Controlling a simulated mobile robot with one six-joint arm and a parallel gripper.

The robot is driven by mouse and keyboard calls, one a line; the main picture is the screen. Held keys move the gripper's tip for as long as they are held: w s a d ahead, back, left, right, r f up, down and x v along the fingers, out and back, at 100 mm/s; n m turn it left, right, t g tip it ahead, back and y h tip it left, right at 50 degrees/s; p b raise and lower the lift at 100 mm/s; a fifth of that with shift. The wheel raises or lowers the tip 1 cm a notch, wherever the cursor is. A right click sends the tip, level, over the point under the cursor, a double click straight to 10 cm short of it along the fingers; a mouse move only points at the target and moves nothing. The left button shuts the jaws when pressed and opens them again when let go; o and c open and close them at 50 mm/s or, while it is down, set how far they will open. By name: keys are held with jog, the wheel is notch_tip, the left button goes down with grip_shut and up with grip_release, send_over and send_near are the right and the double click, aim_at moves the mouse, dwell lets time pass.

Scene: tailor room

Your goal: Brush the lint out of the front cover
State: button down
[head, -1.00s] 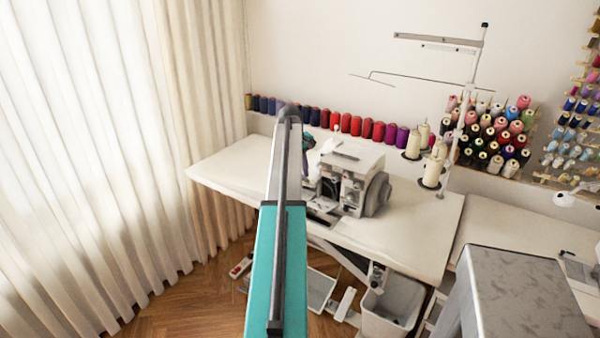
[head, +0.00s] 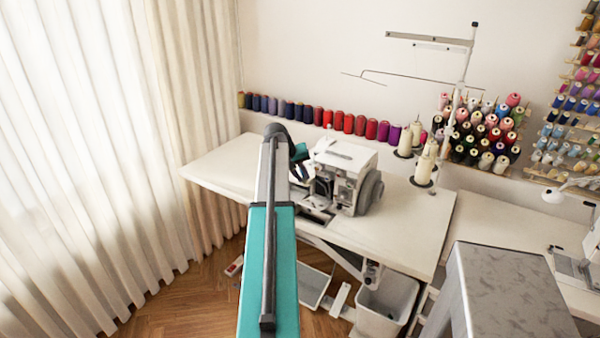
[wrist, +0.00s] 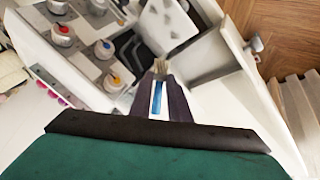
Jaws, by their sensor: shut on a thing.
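The white overlock machine (head: 345,177) stands on the sewing table. In the wrist view, its front cover (wrist: 200,50) looks swung open, with grey lint-like smudges (wrist: 186,42) on its pale inner face. A dark opening (wrist: 130,45) lies left of the cover. My gripper (wrist: 158,95) is shut on a small brush (wrist: 157,98) with a blue handle and pale bristles. The bristles (wrist: 161,67) point toward the cover and the opening; I cannot tell whether they touch. In the head view, my gripper (head: 301,172) is at the machine's left side, partly hidden by my arm.
Coloured dials (wrist: 62,34) line the machine's front. Thread cones (head: 405,142) and a thread stand (head: 460,95) rise behind it. A bin (head: 387,305) and pedals (head: 340,298) are below the table. The tabletop (head: 225,165) left of the machine is clear.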

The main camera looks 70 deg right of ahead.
jog(key=shift+s+a+f+h, duration=0.2)
jog(key=shift+a+h, duration=0.15)
jog(key=shift+h, duration=0.25)
jog(key=shift+d+h+p, duration=0.1)
jog(key=shift+h+p, duration=0.25)
jog(key=shift+h, duration=0.15)
jog(key=shift+d, duration=0.1)
jog(key=shift+f, duration=0.25)
